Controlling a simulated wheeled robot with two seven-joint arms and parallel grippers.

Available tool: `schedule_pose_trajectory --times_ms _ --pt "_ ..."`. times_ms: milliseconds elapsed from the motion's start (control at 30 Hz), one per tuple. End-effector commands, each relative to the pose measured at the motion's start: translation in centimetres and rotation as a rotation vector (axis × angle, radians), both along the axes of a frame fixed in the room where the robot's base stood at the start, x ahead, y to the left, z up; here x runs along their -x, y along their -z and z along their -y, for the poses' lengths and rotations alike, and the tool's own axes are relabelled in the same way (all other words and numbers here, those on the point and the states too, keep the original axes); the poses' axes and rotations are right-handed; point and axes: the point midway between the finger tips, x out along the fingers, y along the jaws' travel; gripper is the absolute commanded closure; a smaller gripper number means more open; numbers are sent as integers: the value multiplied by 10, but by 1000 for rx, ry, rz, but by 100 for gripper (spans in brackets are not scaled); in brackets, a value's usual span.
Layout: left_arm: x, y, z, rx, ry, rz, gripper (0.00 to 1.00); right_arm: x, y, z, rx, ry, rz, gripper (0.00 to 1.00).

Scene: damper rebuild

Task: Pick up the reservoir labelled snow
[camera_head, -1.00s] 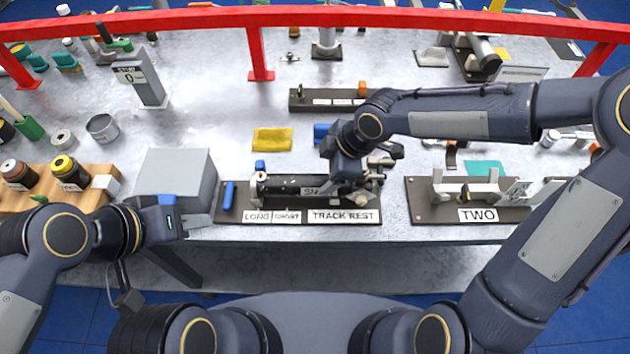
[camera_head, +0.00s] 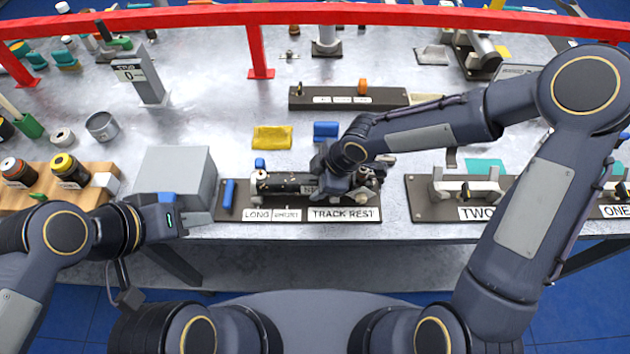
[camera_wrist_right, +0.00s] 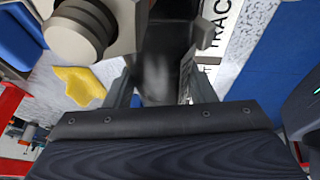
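The dark cylinder with a partly hidden white label (camera_head: 284,184), its visible letters fitting "snow", lies sideways in the TRACK REST fixture (camera_head: 393,214). My right gripper (camera_head: 325,182) is low over its right part and covers most of the label. In the right wrist view its two fingers (camera_wrist_right: 163,88) stand apart, on either side of a dark body (camera_wrist_right: 160,55); I see no clear grip on it. My left gripper (camera_head: 192,221) is at the table's front edge, left of the fixture and away from the cylinder; whether its fingers are apart is unclear.
A grey box (camera_head: 176,172) stands left of the fixture. A wooden rack (camera_head: 97,192) with dark bottles is further left. The TWO fixture (camera_head: 424,205) is on the right. A yellow cloth (camera_head: 272,137) and blue block (camera_head: 326,130) lie behind. A red rail (camera_head: 257,50) spans the back.

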Motion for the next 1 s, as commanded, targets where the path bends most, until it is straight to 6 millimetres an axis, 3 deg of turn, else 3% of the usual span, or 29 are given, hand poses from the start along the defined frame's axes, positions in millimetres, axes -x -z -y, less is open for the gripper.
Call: schedule_pose_trajectory --times_ms 33,367,767,1000 --pt "0 0 0 0 0 0 64 0 0 0 0 0 0 58" --pt "0 0 0 0 0 0 64 0 0 0 0 0 -1 100" --pt "0 -1 0 0 0 0 64 -1 -6 -1 -2 1 4 100" --pt "0 -4 0 0 0 0 64 -2 -28 -1 -3 2 6 100"
